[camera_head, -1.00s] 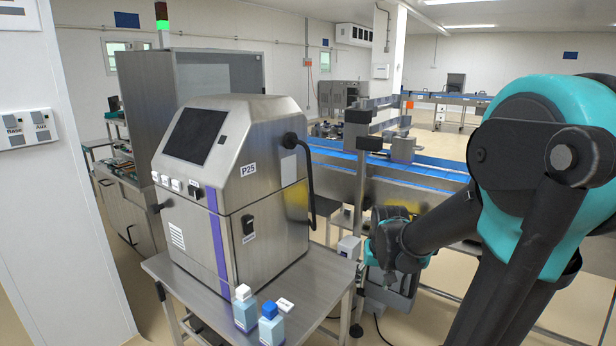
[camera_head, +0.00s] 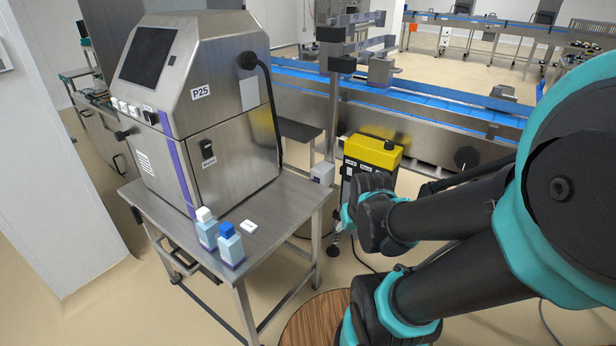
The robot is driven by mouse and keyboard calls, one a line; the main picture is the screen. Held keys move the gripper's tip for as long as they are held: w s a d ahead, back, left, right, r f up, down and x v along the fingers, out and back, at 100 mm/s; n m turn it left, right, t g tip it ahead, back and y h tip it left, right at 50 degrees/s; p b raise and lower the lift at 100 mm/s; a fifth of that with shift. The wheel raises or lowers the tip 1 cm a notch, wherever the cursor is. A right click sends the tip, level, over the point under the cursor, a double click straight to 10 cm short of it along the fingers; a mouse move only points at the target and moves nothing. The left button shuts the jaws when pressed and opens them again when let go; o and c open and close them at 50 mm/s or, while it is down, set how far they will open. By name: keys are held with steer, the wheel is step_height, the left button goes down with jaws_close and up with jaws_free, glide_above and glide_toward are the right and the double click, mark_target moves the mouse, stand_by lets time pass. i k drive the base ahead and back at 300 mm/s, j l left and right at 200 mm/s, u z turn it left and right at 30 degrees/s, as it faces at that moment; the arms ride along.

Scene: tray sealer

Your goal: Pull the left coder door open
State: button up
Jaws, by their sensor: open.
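The coder (camera_head: 205,95) is a steel cabinet marked P25 with a dark screen and a purple stripe, standing on a steel table (camera_head: 285,205). Its lower side panel (camera_head: 235,150), facing right in the picture, looks closed and bears a small black latch (camera_head: 208,152). A black knob (camera_head: 122,135) sticks out at the cabinet's left side. I cannot tell which panel is the left door. My arm reaches in from the right, apart from the coder; my gripper is not in view.
Two small bottles, one with a white cap (camera_head: 206,229) and one with a blue cap (camera_head: 230,244), stand at the table's front corner beside a small white piece (camera_head: 248,226). A yellow-topped box (camera_head: 373,152) and a blue conveyor (camera_head: 430,105) lie behind my arm.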

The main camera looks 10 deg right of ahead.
mark_target(164, 159)
steer(key=l, duration=0.2)
steer(key=j+u, duration=0.65)
steer(key=i+j+u, duration=0.1)
steer(key=u, duration=0.25)
